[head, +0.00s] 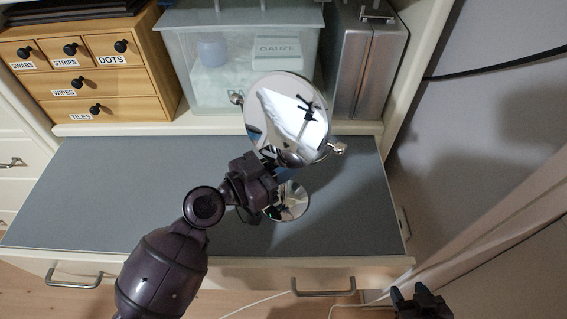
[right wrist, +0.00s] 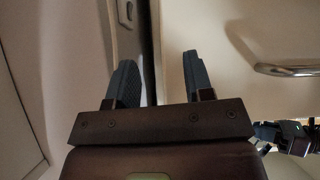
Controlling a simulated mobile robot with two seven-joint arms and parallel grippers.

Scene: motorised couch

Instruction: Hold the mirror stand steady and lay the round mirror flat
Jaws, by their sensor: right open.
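The round mirror (head: 272,112) sits tilted in its stand at the back middle of the grey worktop in the head view, reflecting a white shape and dark parts. Its side pivot knobs show at left and right. The mirror stand's round shiny base (head: 293,205) rests on the worktop; the stem is mostly hidden. My left gripper (head: 276,171) is at the stem, just below the mirror; whether its fingers close on it is hidden. My right gripper (head: 409,292) is open and empty beyond the worktop's front right corner, apart from the mirror. Its two spread fingers show in the right wrist view (right wrist: 159,78).
Behind the mirror stand a wooden drawer box (head: 95,70), a clear bin (head: 185,60) with gauze, and a grey metal case (head: 366,65). The grey worktop (head: 110,200) is bare on the left. Drawer handles (head: 322,291) line the front. A wall closes the right side.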

